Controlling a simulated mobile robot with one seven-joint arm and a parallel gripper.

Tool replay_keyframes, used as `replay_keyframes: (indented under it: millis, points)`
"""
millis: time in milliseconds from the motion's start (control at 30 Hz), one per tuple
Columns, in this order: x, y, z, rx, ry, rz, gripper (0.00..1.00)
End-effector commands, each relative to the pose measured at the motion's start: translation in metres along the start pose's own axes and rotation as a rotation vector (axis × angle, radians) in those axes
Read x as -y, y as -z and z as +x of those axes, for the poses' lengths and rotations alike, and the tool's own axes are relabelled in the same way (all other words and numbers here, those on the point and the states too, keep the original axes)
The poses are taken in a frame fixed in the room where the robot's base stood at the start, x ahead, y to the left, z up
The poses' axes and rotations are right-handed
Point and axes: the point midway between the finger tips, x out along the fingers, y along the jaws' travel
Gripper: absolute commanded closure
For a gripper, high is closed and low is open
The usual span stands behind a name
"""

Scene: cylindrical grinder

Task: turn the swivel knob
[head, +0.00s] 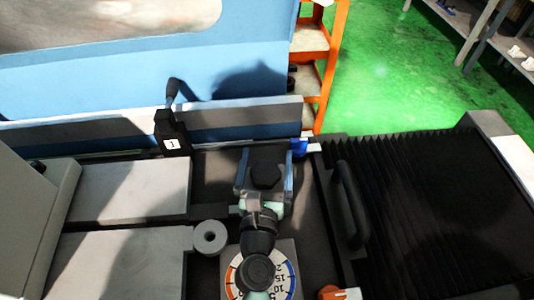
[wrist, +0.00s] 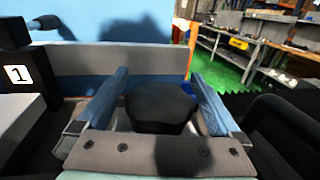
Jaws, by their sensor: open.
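A black, faceted knob, which I take to be the swivel knob (wrist: 160,106), shows in the middle of the wrist view. In the head view the knob (head: 265,174) lies between the blue fingers of my gripper (head: 266,158). In the wrist view my gripper (wrist: 160,80) is open, with one finger on either side of the knob. A gap shows on the left of the knob; on the right it sits close to the finger, and I cannot tell if they touch. The knob's base is hidden behind the gripper's palm.
A black lever block marked 1 (head: 171,131) stands left of my gripper. A black bar handle (head: 350,203) and a ribbed bellows cover (head: 430,200) are at the right. A scale dial (head: 291,277) lies partly under my arm, near a grey ring (head: 210,236). A blue panel rises behind.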

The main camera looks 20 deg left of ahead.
Motion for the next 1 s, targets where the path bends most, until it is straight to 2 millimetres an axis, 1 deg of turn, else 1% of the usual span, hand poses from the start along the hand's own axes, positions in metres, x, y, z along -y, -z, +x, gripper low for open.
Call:
replay_keyframes:
  millis: [133,400,467,500,567,600,667,700,833,867,1000]
  points:
    - [0.0,-0.0003,0.0067,0.0,0.0,0.001,0.0]
    - [0.0,0.0,0.0074,0.0,0.0,0.001,0.0]
    - [0.0,0.0,0.0073,0.0,0.0,0.001,0.11]
    - [0.0,0.0,0.0073,0.0,0.0,0.001,0.18]
    - [0.0,0.0,0.0072,0.0,0.0,0.0,0.29]
    - [0.0,0.0,0.0072,0.0,0.0,0.0,0.36]
    - [0.0,0.0,0.0072,0.0,0.0,0.0,0.47]
    - [0.0,0.0,0.0071,0.0,0.0,0.0,0.54]
    - [0.0,0.0001,0.0071,0.0,0.0,0.0,0.77]
    - [0.0,0.0001,0.0071,0.0,0.0,0.0,0.8]
    - [0.0,-0.0004,0.0071,0.0,-0.006,0.0,0.8]
